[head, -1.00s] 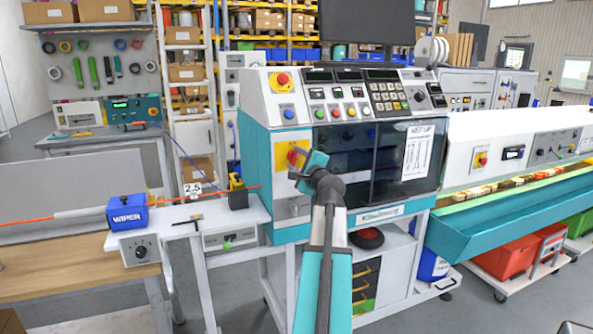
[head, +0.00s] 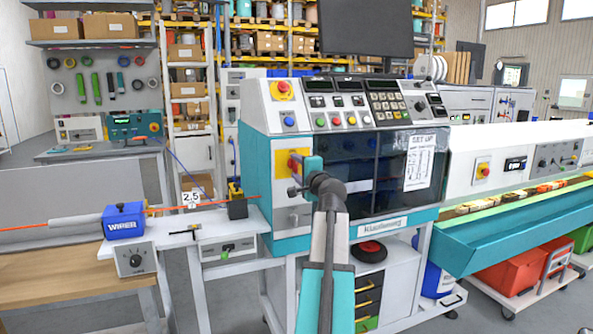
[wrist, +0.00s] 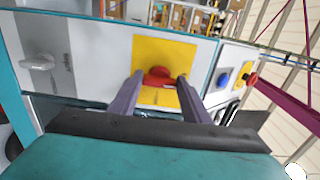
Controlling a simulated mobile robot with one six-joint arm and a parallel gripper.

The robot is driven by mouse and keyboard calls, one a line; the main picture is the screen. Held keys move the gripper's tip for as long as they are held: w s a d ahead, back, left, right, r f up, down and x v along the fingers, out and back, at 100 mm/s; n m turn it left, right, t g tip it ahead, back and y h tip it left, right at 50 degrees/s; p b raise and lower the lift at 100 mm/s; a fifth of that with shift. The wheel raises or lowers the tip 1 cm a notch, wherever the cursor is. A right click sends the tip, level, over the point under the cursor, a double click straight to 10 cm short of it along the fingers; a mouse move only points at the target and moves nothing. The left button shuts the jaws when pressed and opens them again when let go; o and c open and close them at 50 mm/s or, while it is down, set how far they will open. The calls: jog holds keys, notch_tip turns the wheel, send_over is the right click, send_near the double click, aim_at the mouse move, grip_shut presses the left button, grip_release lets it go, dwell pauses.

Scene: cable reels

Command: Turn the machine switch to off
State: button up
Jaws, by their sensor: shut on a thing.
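The machine switch is a red rotary knob (wrist: 159,76) on a yellow plate (wrist: 178,52) on the machine's white front panel. The knob's exact on or off setting cannot be read.
A red emergency button (head: 283,88) on a yellow base sits above on the sloped console. A metal handle (wrist: 38,62) is on the same panel. The blue wiper unit (head: 124,221) and a cable stand to the left.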

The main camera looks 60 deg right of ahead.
jog(key=o, duration=1)
jog(key=shift+w, duration=0.1)
jog(key=shift+o, duration=0.2)
jog(key=v, duration=1.4)
jog(key=shift+b, duration=0.3)
